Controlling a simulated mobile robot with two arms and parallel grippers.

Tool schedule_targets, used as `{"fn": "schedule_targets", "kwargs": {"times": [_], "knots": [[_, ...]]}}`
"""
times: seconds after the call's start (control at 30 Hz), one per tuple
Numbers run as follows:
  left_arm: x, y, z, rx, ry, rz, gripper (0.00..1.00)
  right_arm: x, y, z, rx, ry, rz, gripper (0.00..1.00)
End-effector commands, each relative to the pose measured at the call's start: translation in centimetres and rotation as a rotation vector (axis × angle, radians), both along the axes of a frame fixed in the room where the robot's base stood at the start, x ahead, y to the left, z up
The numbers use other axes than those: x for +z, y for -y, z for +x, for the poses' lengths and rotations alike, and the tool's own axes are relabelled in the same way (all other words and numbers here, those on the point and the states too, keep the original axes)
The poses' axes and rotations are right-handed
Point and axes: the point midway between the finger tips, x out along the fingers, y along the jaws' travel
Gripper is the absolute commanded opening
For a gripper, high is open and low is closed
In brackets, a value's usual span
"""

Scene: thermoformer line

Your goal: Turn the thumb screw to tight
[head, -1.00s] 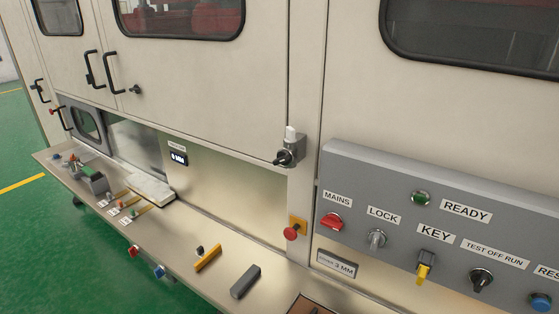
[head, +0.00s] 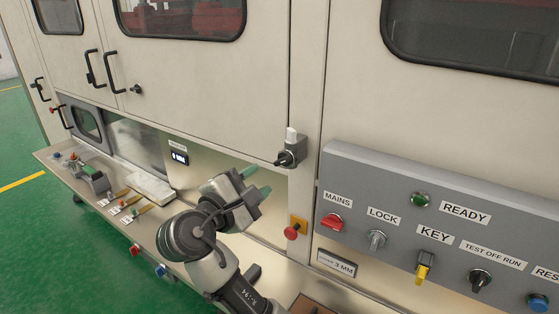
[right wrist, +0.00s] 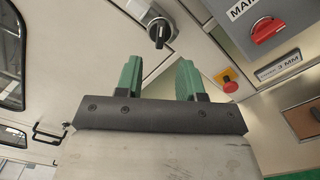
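A black winged knob on a grey block, which looks like the thumb screw (head: 287,158), sits at the lower right corner of the large cream door. It also shows in the right wrist view (right wrist: 160,30), beyond the fingertips. No tight or loose marking can be read on it. My right gripper (head: 256,180) is open and empty, left of and below the knob in the head view, apart from it. Its two green fingers stand apart in the right wrist view (right wrist: 158,75). My left gripper is not in view.
A grey control panel (head: 385,190) with several switches juts out at the right. A red button on a yellow plate (head: 291,232) lies below the knob. The metal shelf (head: 190,190) runs along the front; my right arm covers part of it.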

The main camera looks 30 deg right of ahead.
Motion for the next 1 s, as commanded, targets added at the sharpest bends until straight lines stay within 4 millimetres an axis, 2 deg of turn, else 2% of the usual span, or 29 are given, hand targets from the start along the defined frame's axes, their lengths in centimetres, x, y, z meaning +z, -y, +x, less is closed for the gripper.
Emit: {"fn": "schedule_targets", "kwargs": {"times": [0.2, 0.4, 0.6, 0.83, 0.87, 1.0], "knots": [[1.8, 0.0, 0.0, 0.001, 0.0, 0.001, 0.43, 0.3, 4.1, 1.6, -0.003, -0.003, -0.004, 0.38], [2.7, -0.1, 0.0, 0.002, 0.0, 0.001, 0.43, 0.1, 6.8, 2.8, -0.001, -0.003, 0.0, 0.38], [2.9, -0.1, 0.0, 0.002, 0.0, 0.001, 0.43, 0.0, 7.9, 3.2, 0.002, -0.001, 0.002, 0.38], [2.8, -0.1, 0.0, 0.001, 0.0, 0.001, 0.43, -0.1, 7.9, 3.3, 0.002, -0.001, 0.002, 0.38], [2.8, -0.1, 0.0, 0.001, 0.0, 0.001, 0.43, -0.1, 7.9, 3.3, 0.002, -0.001, 0.002, 0.37], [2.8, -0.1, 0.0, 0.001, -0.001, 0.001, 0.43, -0.1, 7.9, 3.3, 0.002, -0.001, 0.002, 0.15]]}}
